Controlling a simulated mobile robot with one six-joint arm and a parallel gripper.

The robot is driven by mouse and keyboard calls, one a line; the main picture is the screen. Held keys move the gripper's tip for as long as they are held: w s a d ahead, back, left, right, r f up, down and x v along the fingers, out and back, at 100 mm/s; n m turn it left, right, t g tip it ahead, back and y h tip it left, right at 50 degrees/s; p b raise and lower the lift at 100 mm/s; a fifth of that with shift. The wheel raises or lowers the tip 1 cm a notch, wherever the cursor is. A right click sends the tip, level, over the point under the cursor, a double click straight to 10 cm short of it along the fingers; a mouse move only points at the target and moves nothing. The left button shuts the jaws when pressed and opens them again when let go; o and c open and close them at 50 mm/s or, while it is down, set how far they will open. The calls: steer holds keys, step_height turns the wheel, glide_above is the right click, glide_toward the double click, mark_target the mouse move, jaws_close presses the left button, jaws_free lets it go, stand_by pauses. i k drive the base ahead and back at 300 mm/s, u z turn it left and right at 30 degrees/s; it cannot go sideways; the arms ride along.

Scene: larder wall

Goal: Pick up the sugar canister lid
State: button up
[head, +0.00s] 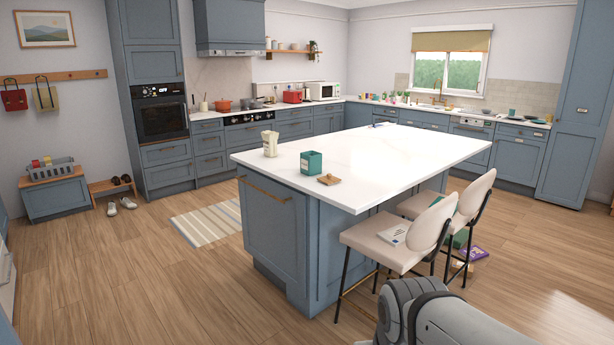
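A small flat wooden-brown piece (329,180), which looks like the canister lid, lies on the white top of the kitchen island (400,150), near its front edge. A teal canister (311,162) with a pale label stands upright just to its left and behind it. The canister looks open at the top; I cannot see inside it. A cream bag or carton (270,143) stands further left on the island. My gripper is not in view; only a grey part of my arm shows at the bottom right.
Two cream stools (400,237) stand along the island's right side, one with a paper on its seat. A purple box (475,253) lies on the floor by them. A striped rug (208,222) lies left of the island. The wooden floor at the front left is clear.

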mark_target(329, 179)
steer(key=z, duration=0.05)
steer(key=i, duration=3.25)
steer(key=z, duration=0.25)
